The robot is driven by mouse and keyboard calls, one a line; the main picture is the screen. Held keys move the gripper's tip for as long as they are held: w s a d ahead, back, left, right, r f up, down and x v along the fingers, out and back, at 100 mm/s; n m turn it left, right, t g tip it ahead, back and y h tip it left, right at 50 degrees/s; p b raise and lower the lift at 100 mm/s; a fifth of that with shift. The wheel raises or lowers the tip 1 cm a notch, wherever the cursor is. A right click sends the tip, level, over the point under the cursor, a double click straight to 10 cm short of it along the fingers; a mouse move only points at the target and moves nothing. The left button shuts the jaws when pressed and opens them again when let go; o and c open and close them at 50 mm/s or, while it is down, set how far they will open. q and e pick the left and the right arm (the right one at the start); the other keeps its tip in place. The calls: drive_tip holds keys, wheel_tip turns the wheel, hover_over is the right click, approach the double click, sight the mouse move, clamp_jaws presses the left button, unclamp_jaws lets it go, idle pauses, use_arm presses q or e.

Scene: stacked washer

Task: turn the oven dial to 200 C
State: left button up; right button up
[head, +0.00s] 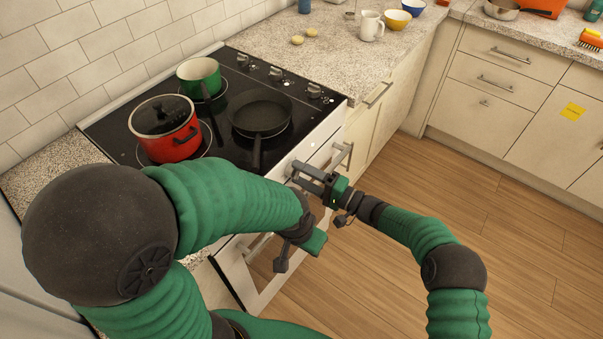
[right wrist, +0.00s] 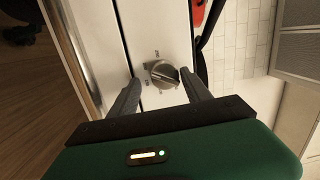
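The oven dial (right wrist: 162,74) is a round grey metal knob on the white front panel of the stove (head: 325,138). My right gripper (head: 303,172) is at the oven's front panel in the head view. In the right wrist view its two dark fingers (right wrist: 161,80) are spread, one on each side of the dial, with gaps visible. In the head view the dial is hard to make out behind the gripper. My left gripper (head: 292,258) hangs low before the oven door; its finger opening is unclear.
On the black cooktop stand a red pot (head: 166,140), a green pot (head: 199,76) and a dark frying pan (head: 261,112). Several more knobs (head: 277,73) line its right side. A mug (head: 371,26) and bowls stand on the counter. The wooden floor at right is clear.

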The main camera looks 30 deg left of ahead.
drive_tip(key=shift+r, duration=0.2)
drive_tip(key=shift+d, duration=0.1)
drive_tip(key=d+f, duration=0.1)
drive_tip(key=d, duration=1.5)
drive_tip(key=shift+w+d+p, duration=0.2)
drive_tip(key=shift+d+p, duration=0.05)
drive_tip(key=shift+p, duration=0.2)
drive_tip(key=shift+f, duration=0.1)
